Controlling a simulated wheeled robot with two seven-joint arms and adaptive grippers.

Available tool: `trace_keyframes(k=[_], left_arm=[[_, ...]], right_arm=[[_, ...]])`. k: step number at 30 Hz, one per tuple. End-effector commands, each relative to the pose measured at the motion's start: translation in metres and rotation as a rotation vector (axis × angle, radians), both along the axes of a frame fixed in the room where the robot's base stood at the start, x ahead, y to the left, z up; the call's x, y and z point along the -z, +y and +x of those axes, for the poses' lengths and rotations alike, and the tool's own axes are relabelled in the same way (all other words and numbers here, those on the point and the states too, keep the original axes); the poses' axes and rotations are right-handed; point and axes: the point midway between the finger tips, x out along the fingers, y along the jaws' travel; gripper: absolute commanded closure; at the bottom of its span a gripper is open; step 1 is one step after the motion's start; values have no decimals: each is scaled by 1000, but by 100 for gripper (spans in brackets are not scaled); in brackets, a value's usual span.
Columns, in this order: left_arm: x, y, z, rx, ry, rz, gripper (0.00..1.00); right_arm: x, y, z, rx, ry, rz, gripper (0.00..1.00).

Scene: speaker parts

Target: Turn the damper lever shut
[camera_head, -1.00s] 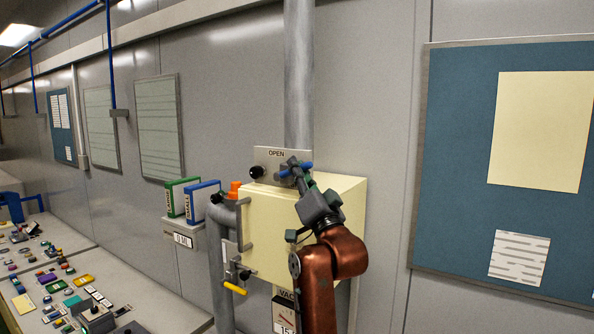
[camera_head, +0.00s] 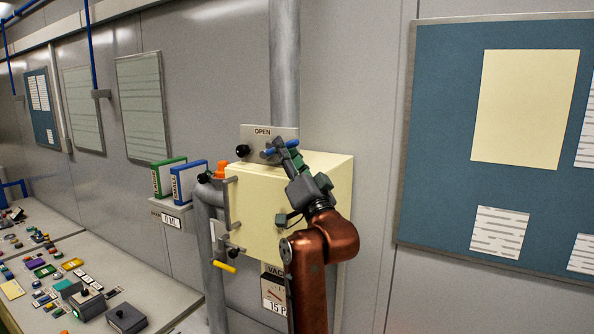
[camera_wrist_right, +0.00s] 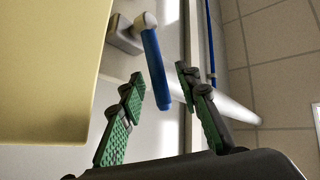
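The damper lever (camera_head: 293,143) has a blue handle and sits on a grey plate (camera_head: 250,133) marked OPEN, in front of the grey vertical pipe. In the right wrist view the blue handle (camera_wrist_right: 154,62) hangs from a pale pivot. My right gripper (camera_head: 282,150) is at the lever in the head view and partly covers it. In the wrist view my right gripper (camera_wrist_right: 160,88) is open, with the lower end of the handle between its fingers and gaps visible on both sides. My left gripper is not in view.
A cream box (camera_head: 254,205) stands just below the plate, under my right arm. A black knob (camera_head: 242,150) sticks out at the plate's left. Green (camera_head: 169,177) and blue (camera_head: 188,182) binders stand on a small shelf to the left. A control desk (camera_head: 150,290) lies at lower left.

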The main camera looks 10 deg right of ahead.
Motion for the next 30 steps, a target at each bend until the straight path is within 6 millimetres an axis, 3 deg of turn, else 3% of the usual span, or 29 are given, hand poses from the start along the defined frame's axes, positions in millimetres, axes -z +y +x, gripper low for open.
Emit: trace_keyframes(k=[9, 15, 27, 30], left_arm=[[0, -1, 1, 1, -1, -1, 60], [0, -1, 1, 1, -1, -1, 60], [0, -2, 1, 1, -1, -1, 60], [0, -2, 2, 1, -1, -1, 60]], right_arm=[[34, -18, -52, 1, 0, 2, 69], [47, -25, -74, 0, 1, 1, 69], [51, -27, -81, 1, 1, 0, 69], [51, -27, -81, 0, 1, 0, 76]])
